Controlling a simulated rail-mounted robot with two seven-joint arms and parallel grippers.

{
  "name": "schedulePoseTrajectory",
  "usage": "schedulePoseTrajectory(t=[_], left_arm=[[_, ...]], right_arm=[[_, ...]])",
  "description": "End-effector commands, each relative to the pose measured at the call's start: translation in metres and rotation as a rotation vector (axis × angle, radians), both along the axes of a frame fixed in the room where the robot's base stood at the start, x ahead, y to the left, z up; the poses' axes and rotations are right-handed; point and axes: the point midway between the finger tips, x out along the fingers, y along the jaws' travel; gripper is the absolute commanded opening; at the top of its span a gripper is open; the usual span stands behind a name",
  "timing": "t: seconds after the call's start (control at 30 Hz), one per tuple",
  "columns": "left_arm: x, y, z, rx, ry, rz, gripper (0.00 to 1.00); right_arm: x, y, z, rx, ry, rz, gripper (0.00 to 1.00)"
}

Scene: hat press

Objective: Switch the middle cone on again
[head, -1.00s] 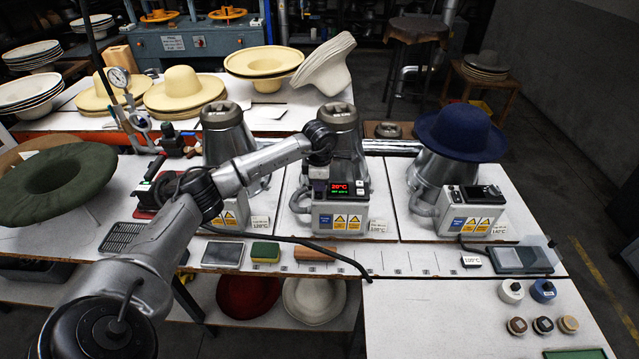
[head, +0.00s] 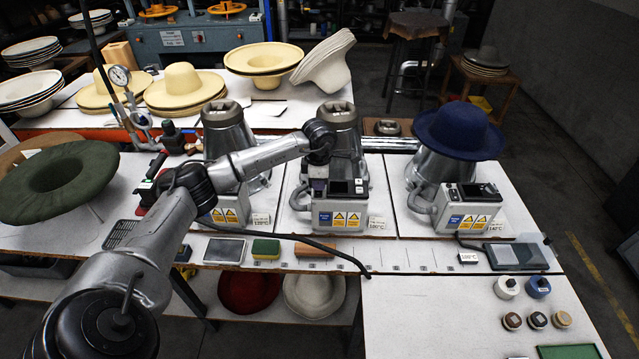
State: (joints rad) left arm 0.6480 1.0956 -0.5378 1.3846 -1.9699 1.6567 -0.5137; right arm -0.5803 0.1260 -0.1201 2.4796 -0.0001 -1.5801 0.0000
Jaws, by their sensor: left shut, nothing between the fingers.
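The middle cone (head: 347,150) is a bare grey metal cone, partly hidden by my left arm. Its control box (head: 341,216) stands in front, with yellow warning labels and a 100°C card. The display (head: 346,187) on top of the box is dark. My left gripper (head: 318,188) points down at the left part of the box top, beside the display. It is shut with nothing in it; whether its tips touch the box I cannot tell. My right gripper is not in view.
The left cone (head: 222,132) is bare and partly behind my arm. The right cone (head: 428,170) carries a navy hat (head: 459,130). A green felt hat (head: 60,180) lies at left. The front right table (head: 430,315) is mostly clear.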

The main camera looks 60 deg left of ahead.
Motion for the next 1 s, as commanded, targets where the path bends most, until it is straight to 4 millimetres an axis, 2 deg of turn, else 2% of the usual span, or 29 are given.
schedulePoseTrajectory(t=[0.03, 0.17, 0.6, 0.8, 1.0], left_arm=[[-0.001, 0.002, 0.014, 0.002, -0.001, 0.002, 0.00], [-0.004, 0.004, 0.037, 0.002, 0.000, 0.007, 0.00], [-0.004, 0.004, 0.110, 0.001, -0.004, 0.007, 0.00], [-0.004, 0.004, 0.126, 0.000, -0.001, 0.007, 0.00], [-0.004, 0.004, 0.130, 0.000, 0.000, 0.007, 0.00]], right_arm=[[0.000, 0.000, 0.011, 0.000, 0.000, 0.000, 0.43], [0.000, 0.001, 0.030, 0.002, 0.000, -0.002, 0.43], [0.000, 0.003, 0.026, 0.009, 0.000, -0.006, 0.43], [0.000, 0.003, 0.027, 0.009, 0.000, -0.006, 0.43], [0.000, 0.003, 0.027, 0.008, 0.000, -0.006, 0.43]])
